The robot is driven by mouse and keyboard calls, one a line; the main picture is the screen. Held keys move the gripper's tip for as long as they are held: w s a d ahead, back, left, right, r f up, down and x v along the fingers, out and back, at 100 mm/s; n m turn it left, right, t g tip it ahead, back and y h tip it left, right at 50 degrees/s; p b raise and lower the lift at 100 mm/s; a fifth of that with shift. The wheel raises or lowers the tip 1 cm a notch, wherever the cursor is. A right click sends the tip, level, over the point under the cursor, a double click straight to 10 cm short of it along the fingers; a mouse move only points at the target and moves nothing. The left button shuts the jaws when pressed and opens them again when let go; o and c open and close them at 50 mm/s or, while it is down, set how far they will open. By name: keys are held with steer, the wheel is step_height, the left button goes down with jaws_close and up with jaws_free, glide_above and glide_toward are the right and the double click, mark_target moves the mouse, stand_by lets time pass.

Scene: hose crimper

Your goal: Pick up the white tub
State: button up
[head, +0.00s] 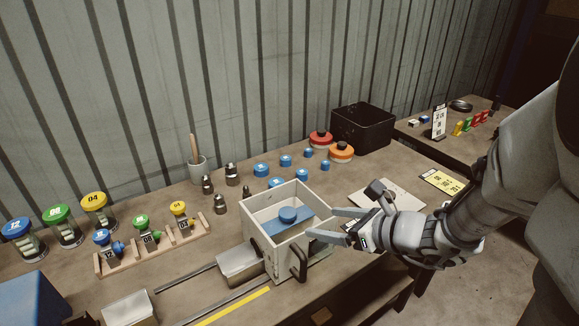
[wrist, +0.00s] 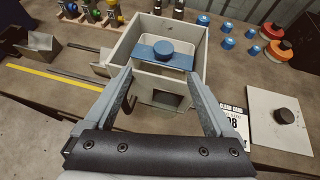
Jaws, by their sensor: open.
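A small pale grey-white tub (head: 197,168) with a wooden stick standing up in it is at the back of the bench, near the wall, in the head view. It is upright and is not seen in the wrist view. My gripper (head: 323,223) is open and empty, well to the right of the tub. In the wrist view its fingers (wrist: 158,76) reach toward the near wall of an open off-white box (wrist: 121,50), with the gap between them over that wall. I cannot tell whether they touch it.
The box (head: 259,240) holds a blue bar with a round knob (head: 288,214). Dark fittings (head: 232,174) and blue caps stand between the tub and my gripper. A rack (head: 155,248) and lidded jars (head: 62,225) are left. A black bin (head: 362,129) is at the back right.

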glide_toward(290, 213)
steer(key=a+f, duration=0.2)
steer(key=shift+w+a+f+b, duration=0.1)
steer(key=shift+w+a+f, duration=0.4)
steer(key=shift+w, duration=0.35)
steer(key=shift+w+a+f+b, duration=0.1)
steer(key=shift+w+a+f, duration=0.15)
steer(key=shift+w+a, duration=0.5)
steer(key=shift+w+a+f+b, duration=0.1)
steer(key=shift+w+a+f, duration=0.3)
steer(key=shift+w, duration=0.6)
jaws_close()
